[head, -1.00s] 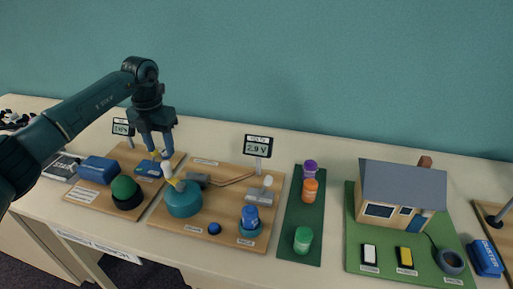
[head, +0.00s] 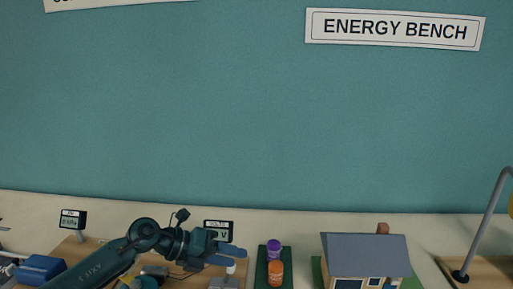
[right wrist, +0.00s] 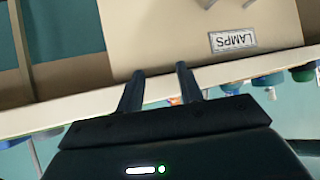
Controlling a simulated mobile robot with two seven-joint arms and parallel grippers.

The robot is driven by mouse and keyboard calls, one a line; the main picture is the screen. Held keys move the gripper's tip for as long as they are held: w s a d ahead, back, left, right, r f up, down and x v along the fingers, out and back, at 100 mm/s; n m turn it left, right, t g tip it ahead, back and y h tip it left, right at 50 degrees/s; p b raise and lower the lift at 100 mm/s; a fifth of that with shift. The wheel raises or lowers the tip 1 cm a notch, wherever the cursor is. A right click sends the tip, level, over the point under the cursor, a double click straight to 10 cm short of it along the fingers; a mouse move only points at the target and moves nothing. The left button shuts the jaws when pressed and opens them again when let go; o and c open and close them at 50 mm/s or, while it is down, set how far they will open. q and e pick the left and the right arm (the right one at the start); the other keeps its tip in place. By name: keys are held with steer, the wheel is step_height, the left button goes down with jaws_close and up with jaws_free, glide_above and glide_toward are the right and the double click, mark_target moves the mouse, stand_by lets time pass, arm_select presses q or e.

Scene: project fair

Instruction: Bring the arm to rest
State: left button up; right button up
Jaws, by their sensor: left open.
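My left arm comes in from the lower left in the head view. Its gripper (head: 236,257) points right, above the wooden board with the volt display (head: 219,229), and covers part of that display. Its fingers are apart and I see nothing held between them. My right gripper (right wrist: 160,78) shows only in the right wrist view. Its two dark fingers stand apart with nothing between them.
A purple-capped bottle (head: 274,247) and an orange one (head: 276,272) stand on a dark green mat, right of my left gripper. A model house (head: 365,257) and a grey lamp pole (head: 487,222) are further right. The wall above is clear, except for signs such as ENERGY BENCH (head: 395,29).

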arm_select(q)
steer(key=s+d+r+n+t+h, duration=0.2)
steer(key=d+r+n+t+h, duration=0.3)
steer(key=r+n+t, duration=0.25)
steer(key=s+a+f+n+t+y, duration=0.1)
steer(key=s+a+f+n+y, duration=0.3)
steer(key=a+f+n+y, duration=0.65)
steer(key=s+a+f+n+t+y, duration=0.25)
steer(key=s+a+n+y, duration=0.35)
steer(key=n, duration=0.9)
steer(key=s+a+f+n+g, duration=0.2)
steer(key=s+f+g, duration=0.25)
steer(key=s, duration=0.45)
steer(key=s+a+f+n+g, duration=0.1)
steer(key=s+f+g, duration=0.4)
steer(key=s, duration=0.5)
steer(key=w+d+f+t+h, duration=0.2)
steer(key=w+d+f+t, duration=0.3)
steer(key=f, duration=0.4)
steer(key=shift+d+f, duration=0.2)
steer(key=shift+f, duration=0.1)
arm_select(e)
steer(key=f, duration=0.2)
steer(key=d+f, duration=0.1)
steer(key=shift+s+f+g+h, duration=0.15)
steer(key=shift+s+g+h, duration=0.15)
steer(key=shift+s+g, duration=0.1)
